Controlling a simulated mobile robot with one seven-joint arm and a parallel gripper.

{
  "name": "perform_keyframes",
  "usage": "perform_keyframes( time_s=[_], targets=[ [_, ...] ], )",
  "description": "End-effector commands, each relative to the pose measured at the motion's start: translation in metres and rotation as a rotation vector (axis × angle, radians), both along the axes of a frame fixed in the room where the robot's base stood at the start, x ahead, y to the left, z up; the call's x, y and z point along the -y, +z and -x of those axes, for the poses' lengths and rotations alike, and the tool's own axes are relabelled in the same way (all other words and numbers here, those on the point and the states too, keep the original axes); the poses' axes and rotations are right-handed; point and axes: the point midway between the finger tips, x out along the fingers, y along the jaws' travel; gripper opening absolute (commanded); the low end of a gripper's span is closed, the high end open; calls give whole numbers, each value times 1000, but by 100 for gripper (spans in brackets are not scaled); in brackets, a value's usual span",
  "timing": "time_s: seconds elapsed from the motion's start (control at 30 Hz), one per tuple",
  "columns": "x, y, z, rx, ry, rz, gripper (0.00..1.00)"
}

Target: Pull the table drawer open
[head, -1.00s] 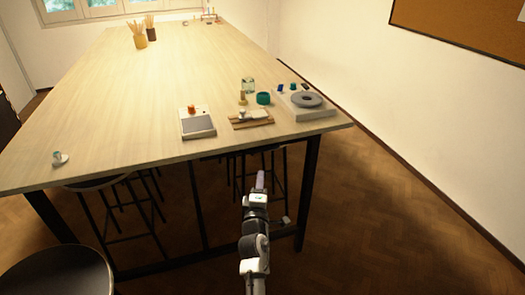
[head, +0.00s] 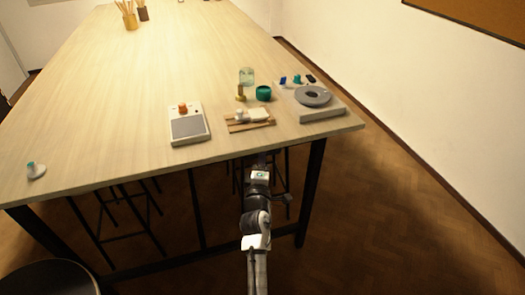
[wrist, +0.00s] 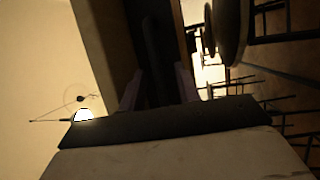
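The long pale wooden table (head: 120,130) fills the middle of the head view. My gripper (head: 262,160) is at its near edge, just below the top, right of the middle. The drawer cannot be made out in the head view; the tabletop hides what is beneath. In the wrist view my gripper (wrist: 157,88) has its two fingers apart. A dark upright bar (wrist: 152,50) shows in line with the gap between them. It may be the drawer's handle, but the picture is too dark to tell, and I see no clear contact.
On the tabletop near the edge are a scale (head: 188,128), a small wooden board (head: 248,121), a teal cup (head: 264,93) and a turntable unit (head: 314,103). Black stools (head: 125,215) stand under the table. The floor at right (head: 400,220) is clear.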

Motion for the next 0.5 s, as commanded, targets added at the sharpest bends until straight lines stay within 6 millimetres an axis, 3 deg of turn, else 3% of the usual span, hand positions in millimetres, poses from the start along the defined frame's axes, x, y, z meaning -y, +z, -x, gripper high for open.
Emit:
perform_keyframes(
  time_s=[0.33, 0.5],
  targets=[
    [0, 1, 1, 0, 0, 0, 31],
    [0, 1, 1, 0, 0, 0, 9]
  ],
)
